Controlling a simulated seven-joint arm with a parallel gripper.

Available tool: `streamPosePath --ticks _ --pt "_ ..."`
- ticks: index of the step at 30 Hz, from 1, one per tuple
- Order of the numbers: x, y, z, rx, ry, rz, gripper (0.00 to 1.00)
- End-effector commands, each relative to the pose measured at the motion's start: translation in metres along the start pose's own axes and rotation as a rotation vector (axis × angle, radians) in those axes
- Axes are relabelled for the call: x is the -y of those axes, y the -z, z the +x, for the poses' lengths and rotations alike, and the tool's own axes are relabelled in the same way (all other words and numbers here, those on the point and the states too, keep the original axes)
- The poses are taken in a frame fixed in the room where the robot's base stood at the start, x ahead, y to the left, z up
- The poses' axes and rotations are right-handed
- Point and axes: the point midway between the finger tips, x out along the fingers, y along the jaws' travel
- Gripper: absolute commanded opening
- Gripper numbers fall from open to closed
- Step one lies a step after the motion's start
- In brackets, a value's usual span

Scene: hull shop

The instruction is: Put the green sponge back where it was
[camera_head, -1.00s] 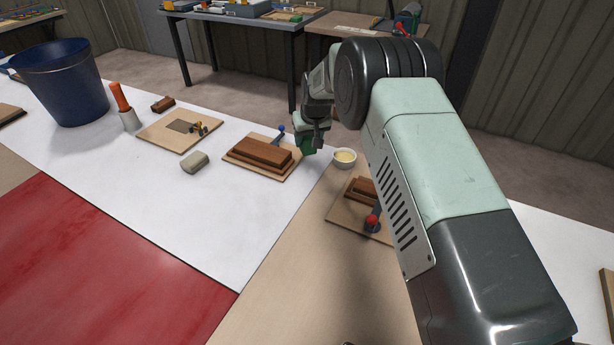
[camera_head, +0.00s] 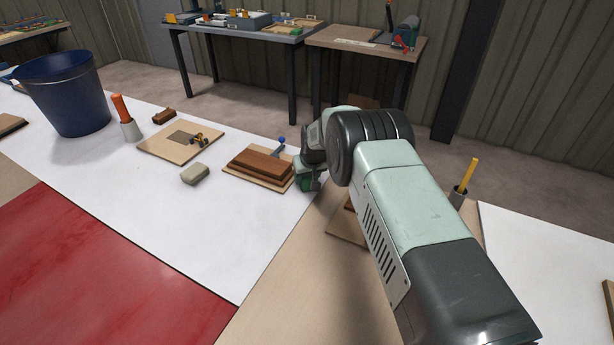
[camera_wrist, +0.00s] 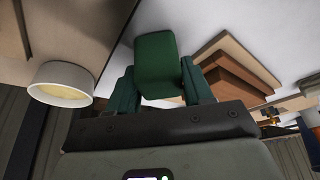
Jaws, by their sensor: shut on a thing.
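The green sponge (camera_wrist: 156,66) sits between the two fingers of my gripper (camera_wrist: 160,88) in the wrist view, and the gripper is shut on it. In the head view my gripper (camera_head: 309,183) is just right of the wooden board with brown blocks (camera_head: 260,168), low over the white table. Only a small part of the green sponge (camera_head: 305,184) shows there, as my arm covers the rest. I cannot tell whether the sponge touches the table.
A white bowl (camera_wrist: 62,83) with pale contents is left of the sponge in the wrist view. A grey-beige block (camera_head: 195,174), a board with a small clamp (camera_head: 181,144), an orange-handled tool (camera_head: 126,116) and a blue bucket (camera_head: 65,95) stand left. The white surface in front is clear.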

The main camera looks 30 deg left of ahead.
Motion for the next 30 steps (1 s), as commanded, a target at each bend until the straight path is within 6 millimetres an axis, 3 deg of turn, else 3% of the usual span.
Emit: streamPosePath --ticks 4,5,9,20,26,30 --pt "0.0 -0.002 0.004 0.001 0.0 0.0 0.26" --pt "0.0 -0.002 0.003 0.0 0.0 0.0 0.55" --pt "0.0 -0.002 0.003 0.001 0.0 0.0 0.76" --pt "0.0 0.001 -0.002 0.0 0.0 0.0 0.76" --pt "0.0 0.001 -0.029 0.0 0.0 0.0 0.76" --pt "0.0 0.001 -0.059 -0.001 0.0 0.0 0.76"
